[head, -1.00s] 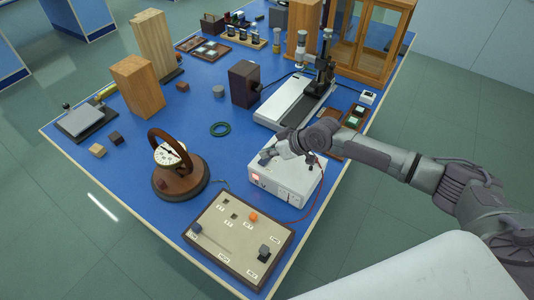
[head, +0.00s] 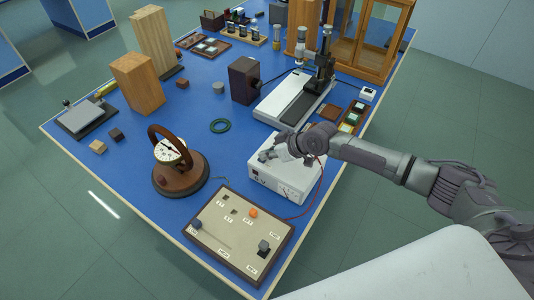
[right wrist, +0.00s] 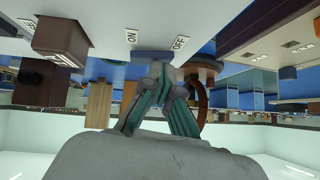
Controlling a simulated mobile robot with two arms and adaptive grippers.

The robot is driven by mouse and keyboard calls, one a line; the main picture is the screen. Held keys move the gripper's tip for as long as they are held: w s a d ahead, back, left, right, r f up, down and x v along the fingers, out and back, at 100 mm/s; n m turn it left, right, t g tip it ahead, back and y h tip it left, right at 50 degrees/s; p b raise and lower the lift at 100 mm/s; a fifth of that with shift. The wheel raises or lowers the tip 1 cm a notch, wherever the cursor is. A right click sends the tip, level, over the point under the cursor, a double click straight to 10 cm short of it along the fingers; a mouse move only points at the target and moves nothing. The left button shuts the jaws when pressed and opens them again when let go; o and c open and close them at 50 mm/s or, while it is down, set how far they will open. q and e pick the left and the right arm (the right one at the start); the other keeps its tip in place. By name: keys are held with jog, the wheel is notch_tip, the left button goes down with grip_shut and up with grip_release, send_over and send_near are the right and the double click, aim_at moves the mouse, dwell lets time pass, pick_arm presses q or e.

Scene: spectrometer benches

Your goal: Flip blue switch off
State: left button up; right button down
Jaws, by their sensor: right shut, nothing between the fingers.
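The blue switch (right wrist: 153,56) shows in the right wrist view on a pale surface, beside printed ON and OFF labels. It is partly behind my fingertips, and I cannot tell for certain which way it is tipped. The white power box (head: 300,180) stands at the near right of the blue bench. My right gripper (head: 265,156) is over the far left part of its top. In the right wrist view my right gripper (right wrist: 162,68) is shut and empty, its tips at or very near the switch. My left gripper is not in view.
A beige switch panel (head: 220,233) lies in front of the box. A round dial instrument (head: 180,182) stands to the left. A red cable (head: 311,205) runs along the box's right side. A white-and-black instrument (head: 290,103) stands behind.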

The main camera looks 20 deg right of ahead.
jog(key=shift+w+d+f+b, duration=0.25)
jog(key=shift+d+b, duration=0.25)
jog(key=shift+b, duration=0.15)
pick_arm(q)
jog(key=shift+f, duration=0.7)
pick_arm(e)
jog(key=shift+w+d+r, duration=0.1)
jog(key=shift+d, duration=0.1)
jog(key=r+p, duration=0.4)
jog(key=r, duration=0.1)
jog(key=shift+w+d+r+p, duration=0.1)
jog(key=shift+w+d+p, duration=0.05)
jog(key=shift+w+p, duration=0.15)
jog(key=shift+s+d+b, duration=0.55)
jog(key=shift+d+b, duration=0.2)
jog(key=shift+b, duration=0.1)
pick_arm(q)
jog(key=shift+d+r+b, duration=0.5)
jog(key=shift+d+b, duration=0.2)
jog(key=shift+b, duration=0.25)
pick_arm(e)
jog(key=v, duration=0.8)
jog(key=shift+a+r, duration=0.2)
jog(key=shift+a, duration=0.05)
jog(key=shift+a, duration=0.1)
